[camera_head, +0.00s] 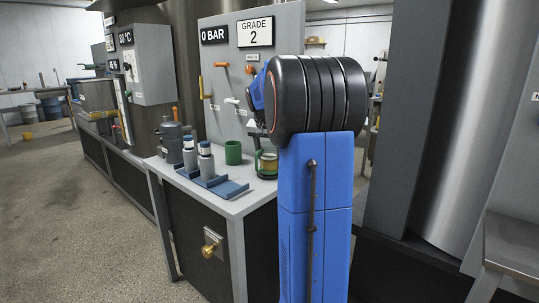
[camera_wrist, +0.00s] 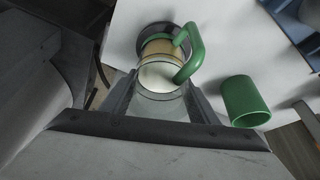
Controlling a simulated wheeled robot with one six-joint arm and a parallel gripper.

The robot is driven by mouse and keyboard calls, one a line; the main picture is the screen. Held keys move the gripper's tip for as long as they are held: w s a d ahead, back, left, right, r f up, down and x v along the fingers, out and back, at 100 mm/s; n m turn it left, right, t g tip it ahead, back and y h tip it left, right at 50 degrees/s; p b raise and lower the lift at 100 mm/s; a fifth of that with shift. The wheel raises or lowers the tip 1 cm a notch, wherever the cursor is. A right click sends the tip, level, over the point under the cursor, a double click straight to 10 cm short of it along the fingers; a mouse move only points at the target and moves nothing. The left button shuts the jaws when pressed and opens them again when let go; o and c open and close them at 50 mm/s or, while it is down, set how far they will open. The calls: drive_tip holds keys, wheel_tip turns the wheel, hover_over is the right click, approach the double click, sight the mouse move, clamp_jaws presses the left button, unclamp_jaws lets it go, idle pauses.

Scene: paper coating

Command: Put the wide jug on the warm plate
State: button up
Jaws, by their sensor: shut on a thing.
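The wide jug (camera_wrist: 158,72) is clear glass with tan contents and a green handle (camera_wrist: 196,50). My gripper (camera_wrist: 163,103) is shut on it, with one dark finger on each side of the glass. In the head view the jug (camera_head: 268,161) is upright over the right part of the bench, partly behind my arm. A dark round plate (camera_wrist: 149,32), seemingly the warm plate, shows past the jug's base in the wrist view. The jug is over it or on it; I cannot tell whether they touch. My arm hides most of the gripper in the head view.
A green cup (camera_head: 233,152) stands left of the jug; it also shows in the wrist view (camera_wrist: 245,101). Grey bottles (camera_head: 206,160) stand by a blue rack (camera_head: 222,187) at the bench's front. A grey pot (camera_head: 172,143) is farther left. A panel with levers (camera_head: 250,70) rises behind.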

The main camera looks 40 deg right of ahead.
drive_tip(key=o, duration=1.2)
drive_tip(key=shift+f, duration=0.1)
drive_tip(key=shift+c, duration=0.2)
drive_tip(key=v, duration=1.2)
drive_tip(key=shift+a, duration=0.1)
